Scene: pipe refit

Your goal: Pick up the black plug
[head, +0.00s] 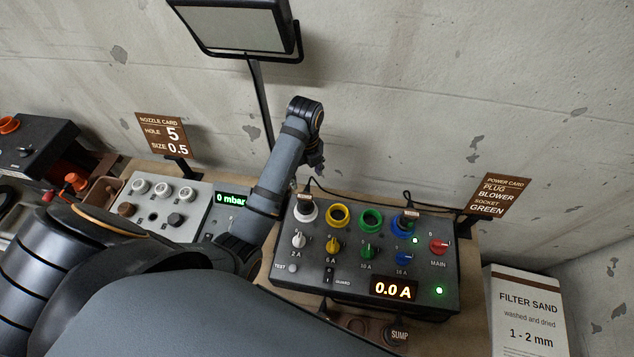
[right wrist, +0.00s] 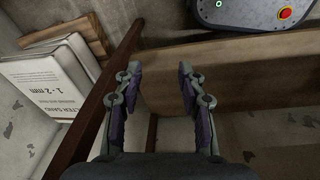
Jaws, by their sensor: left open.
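The power box (head: 345,250) carries white, yellow, green and blue sockets. A plug with a small tag (head: 304,203) sits at the white socket and another tagged plug (head: 409,215) at the blue socket. A dark round piece labelled SUMP (head: 397,333) is at the box's front edge, partly hidden. I cannot tell for certain which of these is the black plug. My left gripper (head: 317,162) is open behind and above the white socket, mostly hidden by its wrist, apart from the plugs. My right gripper (right wrist: 158,82) is open and empty, away from the box.
A power card (head: 500,194) reads plug BLOWER, socket GREEN. Black cables run behind the box. A panel with a 0 mbar display (head: 231,199) stands to the left, and a filter sand bag (head: 525,312) to the right. A wooden board (right wrist: 235,70) lies ahead of my right gripper.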

